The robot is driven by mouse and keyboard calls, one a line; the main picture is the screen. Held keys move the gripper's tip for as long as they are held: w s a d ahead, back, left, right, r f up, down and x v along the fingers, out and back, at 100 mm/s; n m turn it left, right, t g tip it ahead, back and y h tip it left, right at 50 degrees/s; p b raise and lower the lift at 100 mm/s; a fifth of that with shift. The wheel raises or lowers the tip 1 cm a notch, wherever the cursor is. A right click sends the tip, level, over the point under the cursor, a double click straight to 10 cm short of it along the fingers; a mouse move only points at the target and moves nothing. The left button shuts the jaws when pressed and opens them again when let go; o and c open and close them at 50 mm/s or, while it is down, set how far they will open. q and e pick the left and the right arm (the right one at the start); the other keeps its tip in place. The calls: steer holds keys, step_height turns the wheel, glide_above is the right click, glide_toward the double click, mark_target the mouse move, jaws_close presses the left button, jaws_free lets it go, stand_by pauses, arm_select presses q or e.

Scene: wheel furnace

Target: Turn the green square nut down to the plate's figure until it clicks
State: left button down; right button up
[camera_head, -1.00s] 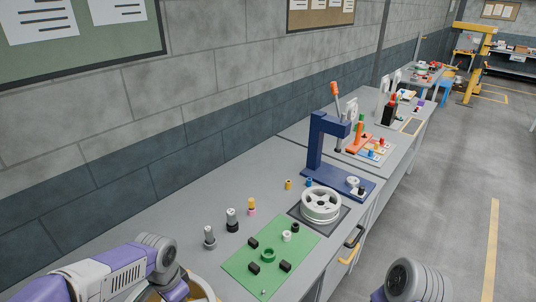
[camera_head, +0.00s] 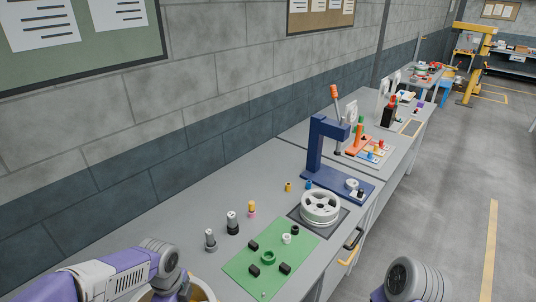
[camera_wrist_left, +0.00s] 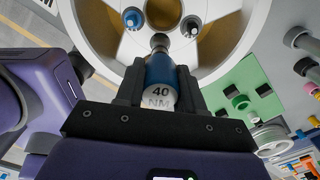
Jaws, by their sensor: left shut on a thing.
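In the left wrist view my left gripper (camera_wrist_left: 160,88) is shut on a blue socket tool (camera_wrist_left: 160,70) with a white end marked "40 NM" (camera_wrist_left: 160,98). Its dark tip is over the hub area of a pale spoked wheel (camera_wrist_left: 235,65); whether it touches a nut is hidden. I cannot make out a green square nut on this wheel or a plate with a figure. My right gripper is out of view.
A green mat (camera_head: 238,270) holds a green ring (camera_head: 268,257), black blocks and small collars. A smaller wheel (camera_head: 320,206) and a blue press (camera_head: 315,150) stand beyond. Bare bench lies along the wall.

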arm_select(q)
steer(key=c, duration=0.6)
jaws_free()
